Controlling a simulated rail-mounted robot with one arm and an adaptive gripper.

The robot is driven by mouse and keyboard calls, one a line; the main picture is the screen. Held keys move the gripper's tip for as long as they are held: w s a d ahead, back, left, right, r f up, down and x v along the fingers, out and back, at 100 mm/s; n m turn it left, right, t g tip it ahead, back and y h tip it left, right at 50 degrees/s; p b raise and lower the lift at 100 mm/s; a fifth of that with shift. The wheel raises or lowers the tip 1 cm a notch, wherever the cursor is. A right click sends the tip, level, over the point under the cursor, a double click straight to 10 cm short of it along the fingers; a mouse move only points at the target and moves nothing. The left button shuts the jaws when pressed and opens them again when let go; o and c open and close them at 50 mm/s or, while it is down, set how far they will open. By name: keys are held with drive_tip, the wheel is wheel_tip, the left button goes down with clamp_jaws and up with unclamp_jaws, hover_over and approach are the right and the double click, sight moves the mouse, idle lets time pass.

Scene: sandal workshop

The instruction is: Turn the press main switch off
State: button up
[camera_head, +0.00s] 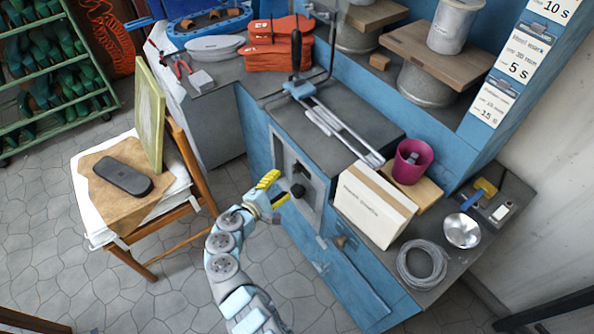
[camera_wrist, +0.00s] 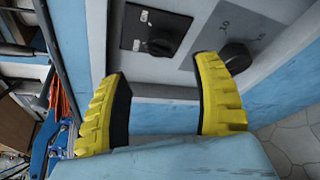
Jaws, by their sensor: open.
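The front of the blue press carries a pale control panel (camera_head: 318,188). In the wrist view a black plate with small labels bears a dark rotary knob (camera_wrist: 163,43), which looks like the main switch. To its right a grey plate with printed marks bears a second dark knob (camera_wrist: 236,56). My gripper (camera_head: 277,189) has yellow ribbed fingers and is in front of the panel, open and empty. In the wrist view my gripper (camera_wrist: 160,82) spreads below the black plate's knob, with the right finger's tip close below the second knob. Contact cannot be told.
A chair with a brown sheet (camera_head: 110,203) and a dark sole (camera_head: 122,177) stands left of my gripper. The press top (camera_head: 345,125) holds a lever mechanism. A cream box (camera_head: 373,205) and a magenta cup (camera_head: 411,161) sit to its right. The tiled floor below is open.

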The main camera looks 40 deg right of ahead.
sight(295, 172)
drive_tip(key=b+x, duration=0.2)
drive_tip(key=x, duration=0.6)
drive_tip(key=shift+f+b, duration=0.15)
drive_tip(key=shift+b, duration=0.25)
drive_tip(key=shift+b+x, duration=0.35)
drive_tip(key=shift+x, duration=0.55)
drive_tip(key=c, duration=1.2)
